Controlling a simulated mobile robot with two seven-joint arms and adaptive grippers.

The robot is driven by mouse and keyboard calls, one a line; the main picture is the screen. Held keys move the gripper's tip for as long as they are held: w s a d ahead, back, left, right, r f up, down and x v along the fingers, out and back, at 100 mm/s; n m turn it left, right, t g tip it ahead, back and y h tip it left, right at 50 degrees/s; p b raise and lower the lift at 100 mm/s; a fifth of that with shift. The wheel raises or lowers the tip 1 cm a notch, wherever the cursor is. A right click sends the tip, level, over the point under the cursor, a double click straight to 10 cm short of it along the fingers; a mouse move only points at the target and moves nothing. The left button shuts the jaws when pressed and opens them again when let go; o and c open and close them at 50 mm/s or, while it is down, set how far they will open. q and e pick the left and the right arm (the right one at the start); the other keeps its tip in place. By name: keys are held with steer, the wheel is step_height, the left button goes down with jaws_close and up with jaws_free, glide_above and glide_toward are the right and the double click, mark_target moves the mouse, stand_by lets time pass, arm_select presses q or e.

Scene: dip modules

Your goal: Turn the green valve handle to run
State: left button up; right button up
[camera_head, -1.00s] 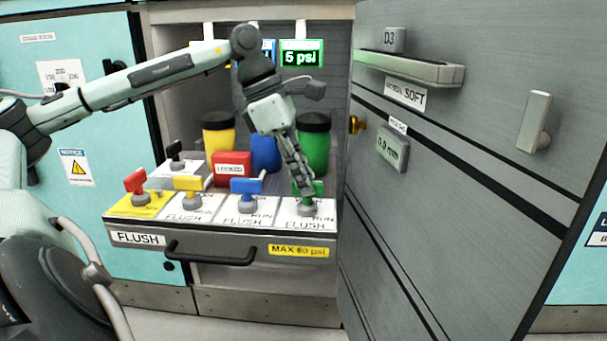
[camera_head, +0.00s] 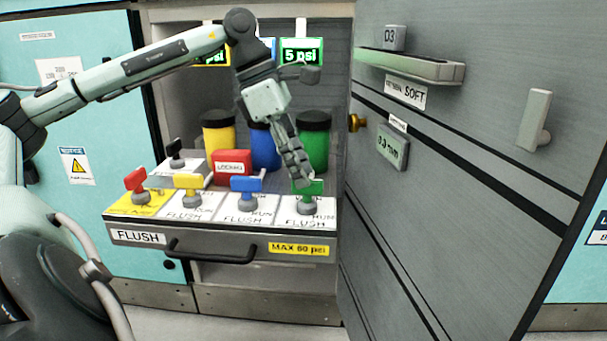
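The green valve handle (camera_head: 315,188) stands on its grey knob at the right end of the pulled-out valve drawer (camera_head: 226,237). The handle's bar seems to lie left to right, like the blue handle (camera_head: 246,184). My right gripper is not in view.
Red (camera_head: 135,180), yellow (camera_head: 187,182) and black (camera_head: 175,148) handles and a red LOCKOUT block (camera_head: 232,163) share the drawer. A green canister (camera_head: 315,145) stands close behind my gripper. The open grey door (camera_head: 450,180) bounds the right side.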

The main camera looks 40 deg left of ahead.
arm_select(q)
steer(key=v, duration=1)
steer(key=shift+d, duration=0.1)
